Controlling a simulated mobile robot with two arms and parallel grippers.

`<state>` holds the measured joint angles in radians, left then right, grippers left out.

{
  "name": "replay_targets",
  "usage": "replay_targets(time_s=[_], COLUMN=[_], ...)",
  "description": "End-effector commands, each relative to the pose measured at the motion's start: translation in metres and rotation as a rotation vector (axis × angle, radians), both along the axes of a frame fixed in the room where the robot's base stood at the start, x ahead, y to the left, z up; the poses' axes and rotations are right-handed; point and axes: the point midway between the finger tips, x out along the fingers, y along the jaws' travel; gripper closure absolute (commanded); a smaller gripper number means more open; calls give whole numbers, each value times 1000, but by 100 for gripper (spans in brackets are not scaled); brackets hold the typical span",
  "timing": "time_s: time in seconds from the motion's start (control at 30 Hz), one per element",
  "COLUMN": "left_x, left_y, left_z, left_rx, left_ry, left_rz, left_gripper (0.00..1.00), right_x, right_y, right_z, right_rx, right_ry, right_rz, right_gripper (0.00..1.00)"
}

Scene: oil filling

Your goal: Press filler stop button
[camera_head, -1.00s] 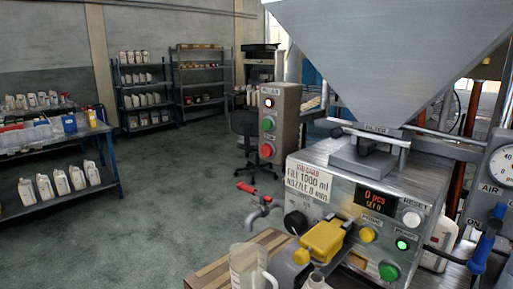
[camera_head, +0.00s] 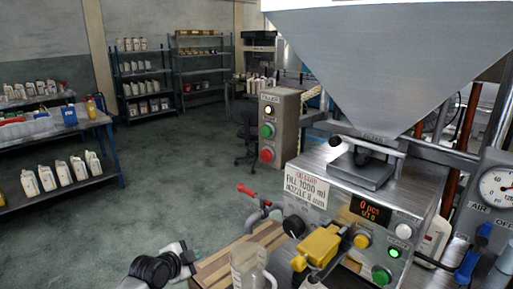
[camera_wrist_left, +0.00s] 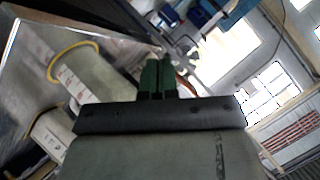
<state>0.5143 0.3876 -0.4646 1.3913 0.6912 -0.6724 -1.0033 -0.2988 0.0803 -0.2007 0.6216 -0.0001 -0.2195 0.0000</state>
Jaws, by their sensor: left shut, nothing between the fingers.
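The grey filler control box (camera_head: 283,125) stands behind the filling machine in the head view. It carries a red button (camera_head: 267,155) low on its front face, a green button (camera_head: 267,131) above that, and a lit lamp (camera_head: 268,110) at the top. My left gripper (camera_head: 186,262) is at the bottom of the head view, to the lower left of the box and well apart from the red button. In the left wrist view its dark green fingers (camera_wrist_left: 158,78) are together with nothing between them. My right gripper is not in view.
The filling machine (camera_head: 345,190), with its hopper (camera_head: 385,60) and yellow nozzle part (camera_head: 318,247), fills the right side. A clear jug (camera_head: 247,268) stands in front of it near my left arm. A red-handled tap (camera_head: 250,195) sticks out between gripper and box. Shelves are far back.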

Motion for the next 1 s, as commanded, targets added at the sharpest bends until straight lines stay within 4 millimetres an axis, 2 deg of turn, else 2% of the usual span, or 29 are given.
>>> replay_targets(time_s=[0.03, 0.07, 0.1, 0.2, 0.3, 0.4, 0.5, 0.57, 1.0], left_x=[9, 10, 10, -1, -20, -38, -48, -51, -46], left_y=[-10, -17, -26, -46, -64, -75, -81, -83, -88], left_z=[62, 91, 128, 208, 266, 302, 319, 323, 322], left_rx=[40, 66, 103, 200, 293, 364, 404, 415, 413], left_ry=[-91, -137, -198, -340, -458, -540, -583, -594, -595], left_rz=[-80, -127, -191, -340, -467, -555, -604, -617, -619], left_gripper=[100, 100, 100, 100, 100, 100, 100, 100, 100], right_x=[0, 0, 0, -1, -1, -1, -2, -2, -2], right_y=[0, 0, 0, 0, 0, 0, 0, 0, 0], right_z=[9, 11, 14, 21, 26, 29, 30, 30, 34], right_rx=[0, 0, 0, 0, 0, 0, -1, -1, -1], right_ry=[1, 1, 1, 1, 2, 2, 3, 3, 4], right_rz=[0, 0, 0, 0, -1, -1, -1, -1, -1], right_gripper=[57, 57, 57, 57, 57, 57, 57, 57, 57])
